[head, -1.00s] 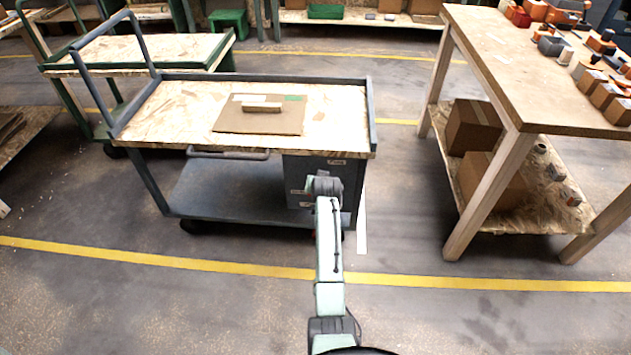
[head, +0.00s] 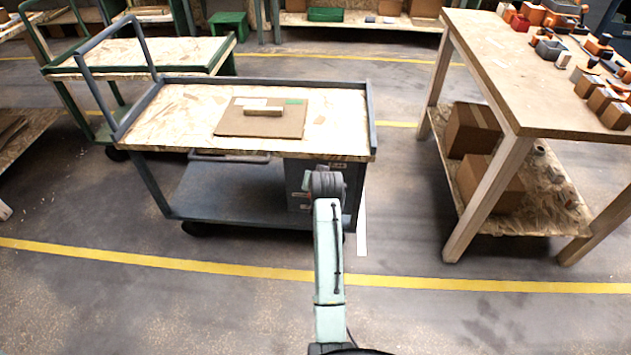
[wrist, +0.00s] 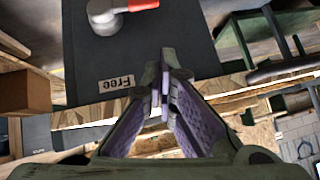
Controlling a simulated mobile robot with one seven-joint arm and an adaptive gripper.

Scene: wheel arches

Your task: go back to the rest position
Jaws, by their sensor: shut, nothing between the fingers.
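My gripper (wrist: 163,88) shows in the wrist view with its two fingers closed together and nothing between them. In the head view my arm rises from the bottom middle, and the gripper itself is hidden behind the arm's end. The arm's end is in front of the grey cart (head: 370,112), near its cabinet. On the cart top lies a brown board (head: 230,124) with a small wooden block (head: 263,111) on it.
A wooden workbench (head: 490,60) stands at right with tools and boxes on top and cartons (head: 470,130) on its lower shelf. A green cart (head: 215,58) stands behind left. Open floor (head: 420,235) lies between the grey cart and the bench, and in front.

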